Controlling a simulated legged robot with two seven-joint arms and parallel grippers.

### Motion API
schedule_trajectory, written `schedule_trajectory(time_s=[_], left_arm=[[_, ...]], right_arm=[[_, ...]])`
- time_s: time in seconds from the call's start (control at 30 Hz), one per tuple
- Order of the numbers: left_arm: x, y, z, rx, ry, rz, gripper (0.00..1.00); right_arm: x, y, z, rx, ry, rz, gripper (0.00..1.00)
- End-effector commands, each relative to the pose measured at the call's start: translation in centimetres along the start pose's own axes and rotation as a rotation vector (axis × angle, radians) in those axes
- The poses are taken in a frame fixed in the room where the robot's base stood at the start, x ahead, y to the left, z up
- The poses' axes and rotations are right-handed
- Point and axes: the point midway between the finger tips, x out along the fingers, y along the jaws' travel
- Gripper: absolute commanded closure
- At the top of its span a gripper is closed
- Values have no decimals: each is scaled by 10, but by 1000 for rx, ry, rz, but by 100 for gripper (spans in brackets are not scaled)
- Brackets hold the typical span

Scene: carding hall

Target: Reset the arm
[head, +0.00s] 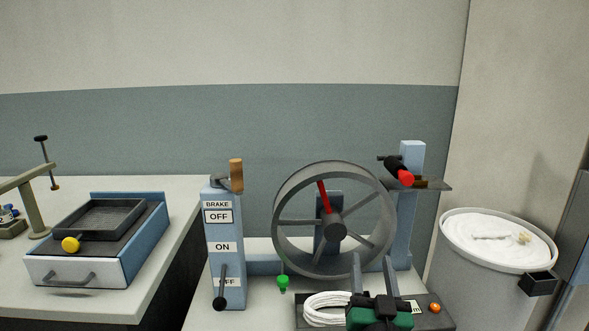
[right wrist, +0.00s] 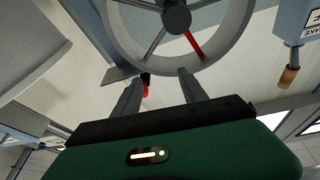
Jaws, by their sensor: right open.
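A grey spoked wheel (head: 283,215) with one red spoke stands upright on the bench; it also shows in the right wrist view (right wrist: 112,37). To its right, a blue post (head: 411,155) carries a black arm with a red cylinder (head: 405,177), tilted, beside a flat dark plate (head: 436,184). A small black and red piece (right wrist: 146,88) shows near one finger in the right wrist view. My right gripper (head: 372,257) is open and empty, in front of the wheel's lower right; its fingers show in the right wrist view (right wrist: 161,75). My left gripper is not in view.
The blue brake box (head: 236,262) has a wooden handle (head: 236,174) and a black lever (head: 222,286) pointing down. A green button (head: 283,281), white rope coil (head: 327,309) and orange button (head: 435,308) are near the gripper. A fibre-filled bin (head: 465,268) stands right; a drawer box (head: 120,265) left.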

Motion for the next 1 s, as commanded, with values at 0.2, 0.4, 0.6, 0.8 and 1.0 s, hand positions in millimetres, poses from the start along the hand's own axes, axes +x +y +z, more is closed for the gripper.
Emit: schedule_trajectory(time_s=[0.2, 0.4, 0.6, 0.8, 1.0], left_arm=[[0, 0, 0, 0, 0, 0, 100], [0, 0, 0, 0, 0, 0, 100], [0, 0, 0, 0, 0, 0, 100], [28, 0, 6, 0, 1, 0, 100], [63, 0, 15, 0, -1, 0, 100]], right_arm=[[-57, 24, 117, -60, -571, -18, 50], [-175, 57, 193, -115, -1123, 2, 50], [-269, 81, 208, -147, -1473, 34, 50], [-328, 96, 232, -161, -1654, 55, 50], [-338, 101, 266, -161, -1651, 55, 50]])
